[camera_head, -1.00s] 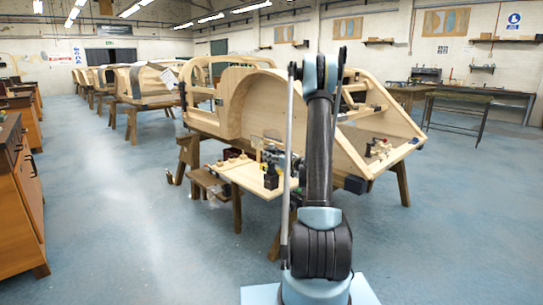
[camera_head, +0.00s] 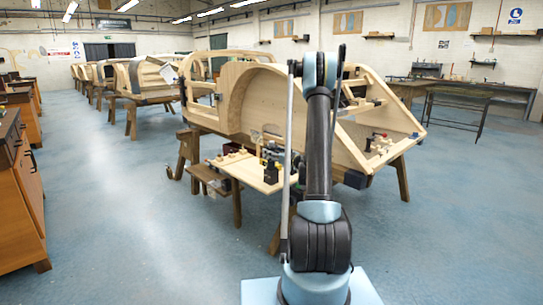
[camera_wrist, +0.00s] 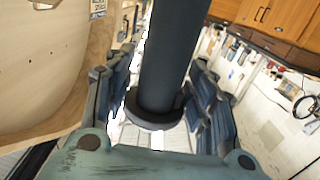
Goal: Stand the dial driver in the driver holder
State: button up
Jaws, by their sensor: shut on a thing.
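In the wrist view my gripper (camera_wrist: 162,100) has its two jointed fingers on either side of a thick dark cylinder with a wide collar near its base. It is shut on this cylinder, which I take to be the dial driver (camera_wrist: 172,50); its far end runs out of the top of the picture. In the head view my arm hides the gripper and what it holds. A small black upright object (camera_head: 271,172) stands on the light wooden worktop (camera_head: 240,170); it may be the driver holder, but it is too small to tell.
The large wooden bodyframe (camera_head: 235,95) rests on trestles right behind the worktop. Small wooden pieces and tools lie on the worktop's back part. A wooden cabinet (camera_head: 20,190) stands at the left. The floor between is clear.

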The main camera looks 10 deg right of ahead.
jog(key=shift+f, duration=0.5)
dwell(0.4)
jog(key=o, duration=1.3)
